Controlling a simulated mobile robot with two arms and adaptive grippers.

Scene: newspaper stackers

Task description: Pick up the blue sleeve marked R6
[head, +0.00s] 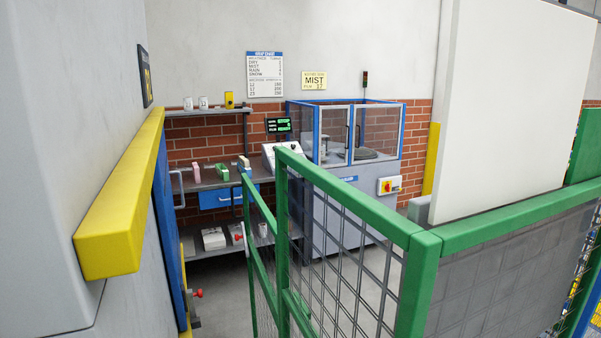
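No sleeve with a readable R6 mark shows. On the grey workbench (207,184) in the back left, several small coloured pieces stand in a row. They include a pink one (195,172), a green one (222,171) and, at the right end, a partly blue one (244,164). They are too small to read any marks, and I cannot tell whether the partly blue one is a sleeve. Neither of my grippers is in view.
A green mesh fence (352,202) with a gate (262,205) stands ahead. A yellow bar (125,215) runs along the left wall. Behind the fence is a blue-framed machine (350,195). A wall shelf (205,111) holds small items. Grey floor shows past the gate.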

